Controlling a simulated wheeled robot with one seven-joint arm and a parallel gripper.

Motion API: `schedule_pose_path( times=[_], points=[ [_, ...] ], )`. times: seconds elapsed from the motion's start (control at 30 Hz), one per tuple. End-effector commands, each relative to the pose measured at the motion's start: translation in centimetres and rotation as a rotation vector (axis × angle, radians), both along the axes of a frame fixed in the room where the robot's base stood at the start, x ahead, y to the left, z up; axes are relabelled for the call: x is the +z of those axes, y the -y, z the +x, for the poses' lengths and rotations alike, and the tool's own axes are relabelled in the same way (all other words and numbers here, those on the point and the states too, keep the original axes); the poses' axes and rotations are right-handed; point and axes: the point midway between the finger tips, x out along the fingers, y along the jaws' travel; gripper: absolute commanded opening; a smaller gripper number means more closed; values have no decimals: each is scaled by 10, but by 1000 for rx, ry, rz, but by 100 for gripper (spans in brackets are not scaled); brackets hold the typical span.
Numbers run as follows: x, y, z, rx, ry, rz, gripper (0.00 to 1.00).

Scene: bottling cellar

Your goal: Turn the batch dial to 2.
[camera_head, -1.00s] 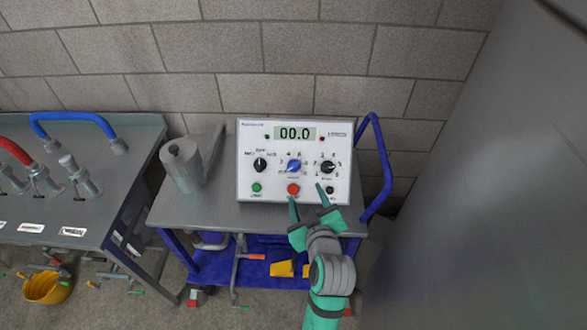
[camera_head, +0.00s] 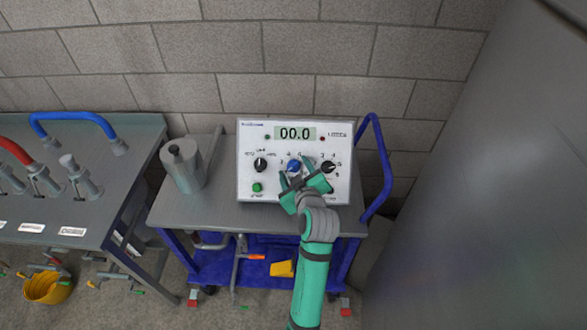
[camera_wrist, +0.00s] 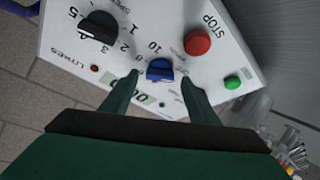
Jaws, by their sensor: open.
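The control box (camera_head: 247,190) stands on a cart and its display (camera_head: 295,133) reads 00.0. A blue dial (camera_head: 294,166) sits mid-panel, with numbers around it; its name is not legible, and it also shows in the wrist view (camera_wrist: 160,69). A black dial (camera_head: 328,167) numbered up to 5 is to its right, also in the wrist view (camera_wrist: 99,26). My gripper (camera_head: 297,171) is open in front of the panel. In the wrist view its fingertips (camera_wrist: 159,78) lie either side of the blue dial with gaps; contact is not visible.
Another black dial (camera_head: 260,165) and a green button (camera_head: 257,188) are left on the panel. A red stop button (camera_wrist: 198,42) is close to one finger in the wrist view. A metal canister (camera_head: 182,165) stands left of the box. A blue cart handle (camera_head: 378,165) rises at right.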

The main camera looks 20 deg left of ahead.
Motion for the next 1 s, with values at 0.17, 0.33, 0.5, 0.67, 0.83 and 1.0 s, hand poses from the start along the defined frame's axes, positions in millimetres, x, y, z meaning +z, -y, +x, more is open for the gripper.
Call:
schedule_pose_path(
  times=[0.17,0.33,0.5,0.67,0.83,1.0],
  points=[
    [-2,-4,6,0,0,0,55],
    [-3,-4,7,-1,1,0,55],
    [-3,-3,6,-1,1,0,31],
    [-3,-7,6,0,0,-1,13],
    [-3,-5,6,-8,-3,9,14],
    [-4,-5,5,-46,-16,49,14]
  ],
)
